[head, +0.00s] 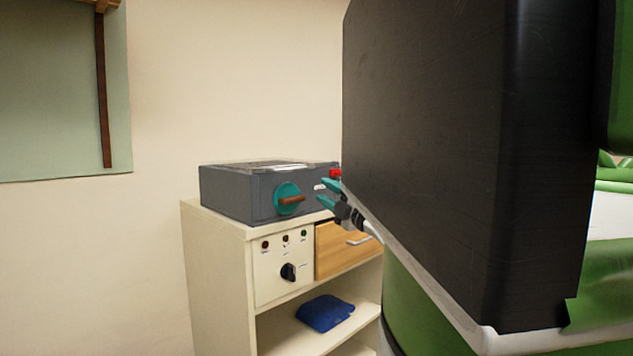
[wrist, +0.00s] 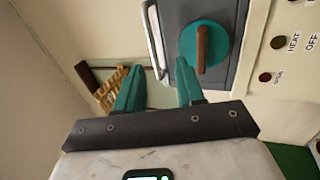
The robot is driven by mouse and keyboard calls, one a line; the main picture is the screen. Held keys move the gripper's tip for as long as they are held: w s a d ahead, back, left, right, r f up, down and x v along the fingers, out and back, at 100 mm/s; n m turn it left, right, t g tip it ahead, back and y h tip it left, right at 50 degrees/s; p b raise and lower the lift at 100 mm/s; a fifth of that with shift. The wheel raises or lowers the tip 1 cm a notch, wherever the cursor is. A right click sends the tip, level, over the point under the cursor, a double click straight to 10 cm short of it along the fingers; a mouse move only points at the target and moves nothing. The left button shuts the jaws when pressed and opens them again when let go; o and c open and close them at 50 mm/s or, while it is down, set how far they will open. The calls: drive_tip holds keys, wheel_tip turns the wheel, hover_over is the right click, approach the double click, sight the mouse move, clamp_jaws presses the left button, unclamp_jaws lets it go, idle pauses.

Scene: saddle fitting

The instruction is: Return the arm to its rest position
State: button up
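My gripper (head: 324,194) is small in the head view, in front of the right end of a grey box on a cabinet. Its two teal fingers are apart. In the wrist view my gripper (wrist: 158,82) also shows spread fingers with nothing held between them. The grey box (head: 232,190) has a teal disc (head: 289,199) with a brown handle on its front. In the wrist view the disc (wrist: 204,46) lies beyond the right finger, apart from it as far as I can tell. Most of my arm is hidden in the head view.
The cream cabinet (head: 216,262) has a knob panel (head: 283,272), a wooden drawer (head: 340,252) and an open shelf holding a folded blue cloth (head: 325,313). A green-grey board (head: 60,100) hangs on the wall at left. The floor left of the cabinet is out of view.

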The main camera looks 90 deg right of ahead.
drive_tip(key=shift+v, duration=0.9)
